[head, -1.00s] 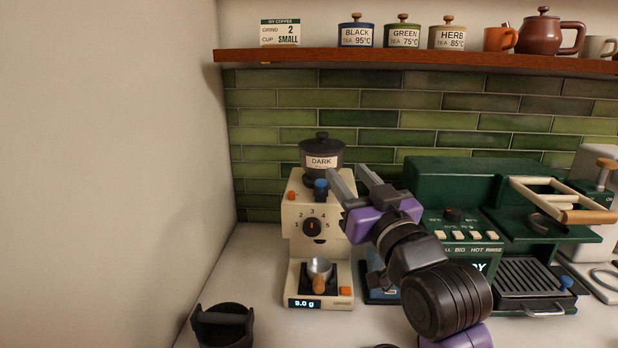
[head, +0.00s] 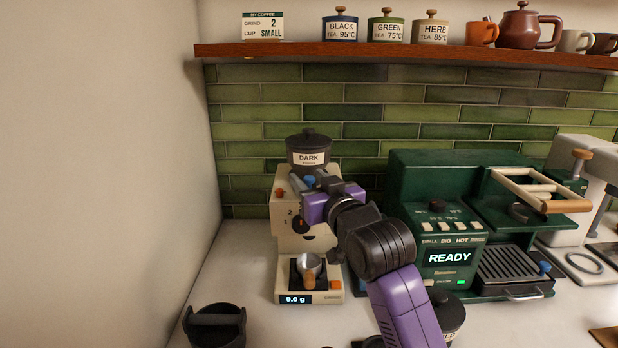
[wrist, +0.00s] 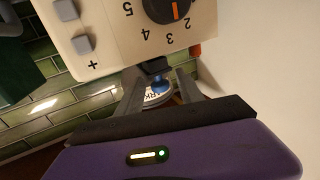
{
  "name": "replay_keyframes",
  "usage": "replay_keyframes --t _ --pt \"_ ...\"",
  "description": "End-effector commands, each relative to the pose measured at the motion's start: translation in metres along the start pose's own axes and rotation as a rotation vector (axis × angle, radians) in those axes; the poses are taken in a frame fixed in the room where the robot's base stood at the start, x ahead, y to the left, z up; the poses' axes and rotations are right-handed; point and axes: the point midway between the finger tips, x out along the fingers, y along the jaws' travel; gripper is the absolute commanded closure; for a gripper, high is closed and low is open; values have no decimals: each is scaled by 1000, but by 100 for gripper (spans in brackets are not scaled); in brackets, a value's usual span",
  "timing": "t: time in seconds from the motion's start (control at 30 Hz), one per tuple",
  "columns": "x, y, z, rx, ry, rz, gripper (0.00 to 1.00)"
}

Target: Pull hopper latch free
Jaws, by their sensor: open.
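The cream grinder (head: 290,240) stands on the counter at the left, with the dark hopper (head: 308,147) labelled DARK on top. The blue latch knob (head: 309,181) sits just below the hopper and is partly covered by my gripper. My gripper (head: 307,177) is open at the upper front of the grinder. In the wrist view the blue knob (wrist: 158,80) shows between the two grey fingers (wrist: 158,86), with part of the hopper label behind it. I cannot tell whether either finger touches the knob.
The green coffee machine (head: 440,190) reading READY stands close on the right of my arm. A black round item (head: 215,325) lies at front left. A wooden shelf (head: 400,53) runs above.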

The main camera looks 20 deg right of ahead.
Motion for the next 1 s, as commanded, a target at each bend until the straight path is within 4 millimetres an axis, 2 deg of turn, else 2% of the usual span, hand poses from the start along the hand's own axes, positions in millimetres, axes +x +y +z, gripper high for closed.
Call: replay_keyframes --t 0.33,0.5,0.57,1.0 --pt "4 0 0 0 1 0 58" --pt "3 0 0 0 1 0 91" --pt "3 0 0 0 1 0 100" --pt "3 0 0 0 1 0 100"
